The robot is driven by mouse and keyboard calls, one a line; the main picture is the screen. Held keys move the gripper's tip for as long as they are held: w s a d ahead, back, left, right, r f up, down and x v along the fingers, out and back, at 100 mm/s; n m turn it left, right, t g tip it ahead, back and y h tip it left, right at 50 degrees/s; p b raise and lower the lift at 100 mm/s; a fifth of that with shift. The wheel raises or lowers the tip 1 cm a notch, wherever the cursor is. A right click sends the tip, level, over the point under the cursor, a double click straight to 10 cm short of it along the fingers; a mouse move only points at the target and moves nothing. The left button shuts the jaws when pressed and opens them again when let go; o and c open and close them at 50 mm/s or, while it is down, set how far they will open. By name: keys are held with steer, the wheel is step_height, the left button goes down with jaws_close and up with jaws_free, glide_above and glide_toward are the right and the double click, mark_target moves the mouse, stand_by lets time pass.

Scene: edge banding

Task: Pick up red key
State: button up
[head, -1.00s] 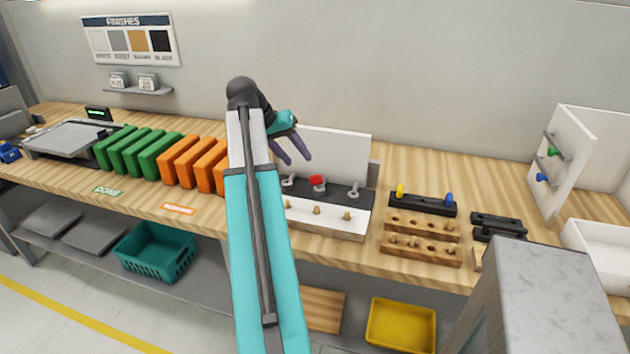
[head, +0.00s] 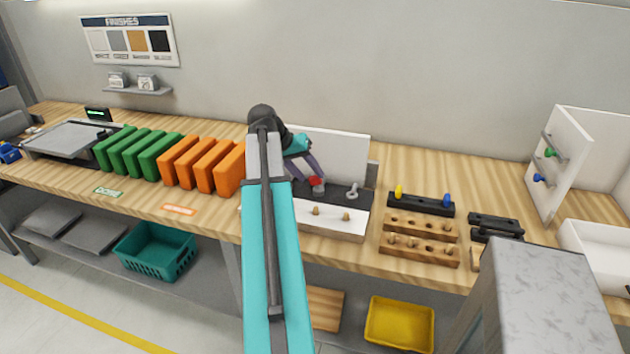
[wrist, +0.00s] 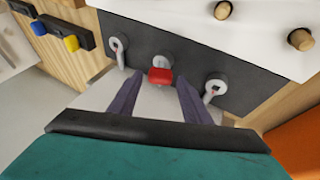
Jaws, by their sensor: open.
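The red key (head: 315,182) stands in the middle lock of the black strip on the white lock box (head: 330,222). In the wrist view the red key (wrist: 160,76) shows its red head between and just beyond my two dark fingertips. My gripper (head: 312,172) is open and close to the key, with no clear contact visible; in the wrist view my gripper (wrist: 155,85) straddles the line to the key. A grey key (wrist: 213,88) and another grey key (wrist: 117,48) stand in the locks on either side. My arm hides the left part of the box.
Orange blocks (head: 205,165) stand left of my arm. A black holder (head: 422,204) with yellow and blue keys and wooden peg blocks (head: 420,248) lie to the right. A white panel (head: 335,150) rises behind the locks. Bare bench lies behind the black holder.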

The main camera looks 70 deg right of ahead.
mark_target(315, 176)
stand_by(0.3)
steer(key=shift+p+x, duration=0.85)
steer(key=shift+x, duration=1.75)
steer(key=shift+w+d, duration=0.1)
steer(key=c, duration=0.9)
steer(key=shift+r, duration=0.2)
steer(key=shift+r+b, duration=0.55)
steer(key=shift+r, duration=1.05)
steer(key=w+a+b, duration=0.1)
steer(key=a, duration=0.4)
steer(key=w+a+r+b, duration=0.1)
steer(key=a, duration=0.4)
steer(key=w+a+b, duration=0.1)
steer(key=a, duration=0.4)
steer(key=shift+w+a+r, duration=0.25)
steer(key=shift+w+a, duration=0.05)
